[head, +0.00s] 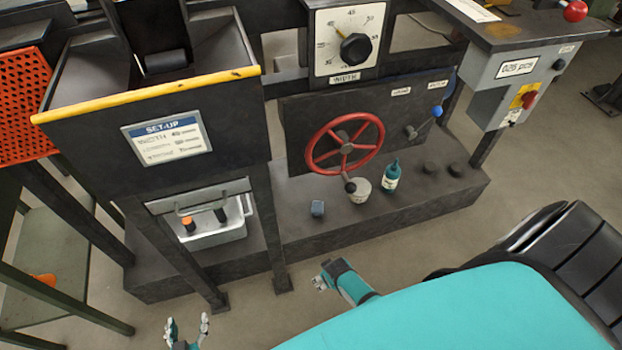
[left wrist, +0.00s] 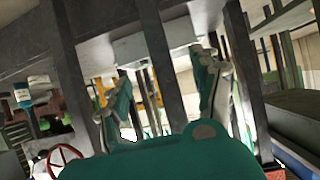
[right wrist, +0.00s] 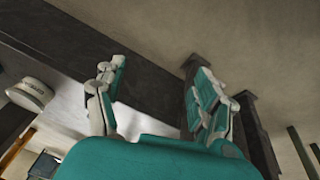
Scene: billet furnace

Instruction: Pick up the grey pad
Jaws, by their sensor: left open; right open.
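A small blue-grey block (head: 317,208), which may be the grey pad, sits on the dark ledge (head: 420,205) in the head view, left of a pale tin (head: 359,190). My right gripper (head: 322,278) is in front of the ledge, below the block in the picture and apart from it. Its fingers are spread and empty in the right wrist view (right wrist: 158,92). My left gripper (head: 188,327) is low at the bottom of the head view, far from the block. Its fingers stand apart with nothing between them in the left wrist view (left wrist: 165,85).
A teal bottle (head: 391,176) and two dark round pieces stand on the ledge right of the tin. A red handwheel (head: 345,143) overhangs the ledge. Open floor lies in front.

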